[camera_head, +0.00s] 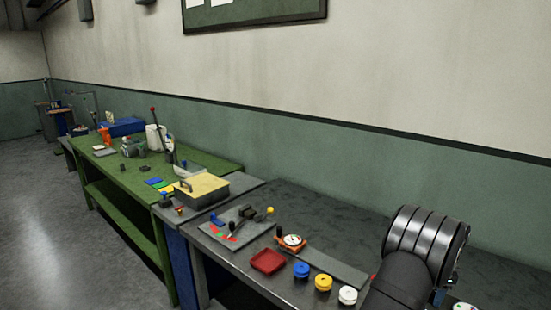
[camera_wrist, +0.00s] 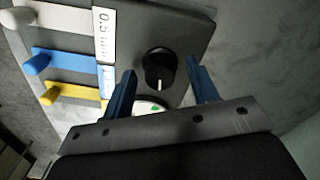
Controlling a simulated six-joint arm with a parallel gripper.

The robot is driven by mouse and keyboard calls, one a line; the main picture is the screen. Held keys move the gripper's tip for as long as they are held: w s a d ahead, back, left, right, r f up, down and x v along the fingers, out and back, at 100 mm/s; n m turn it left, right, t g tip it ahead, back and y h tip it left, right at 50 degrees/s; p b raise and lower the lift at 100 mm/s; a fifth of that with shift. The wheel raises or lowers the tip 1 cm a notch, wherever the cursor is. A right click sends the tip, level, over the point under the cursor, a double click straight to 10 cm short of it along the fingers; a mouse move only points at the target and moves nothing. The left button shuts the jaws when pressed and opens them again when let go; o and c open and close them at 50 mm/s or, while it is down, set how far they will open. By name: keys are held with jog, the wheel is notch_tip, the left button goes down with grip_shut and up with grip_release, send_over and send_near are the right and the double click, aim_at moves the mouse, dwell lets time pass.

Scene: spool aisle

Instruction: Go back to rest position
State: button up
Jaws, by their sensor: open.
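My gripper (camera_wrist: 160,66) is open in the wrist view, with its two blue fingers apart and nothing held between them. A black knob (camera_wrist: 158,68) with a white mark shows between the fingertips, on a dark grey panel (camera_wrist: 190,30). I cannot tell whether the fingers touch the knob. A white dial with a green mark (camera_wrist: 152,106) is partly hidden behind the gripper. In the head view my dark arm reaches over the right part of the bench, and the gripper's fingers are not clearly visible there.
White (camera_wrist: 60,18), blue (camera_wrist: 62,60) and yellow (camera_wrist: 70,93) bars lie left of the knob, by a "0.5 mm" label (camera_wrist: 104,35). The grey bench holds a red tray (camera_head: 268,261), blue (camera_head: 301,270), yellow (camera_head: 323,283) and white (camera_head: 348,296) spools, and a gauge (camera_head: 291,241).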

jog(key=shift+m, duration=0.4)
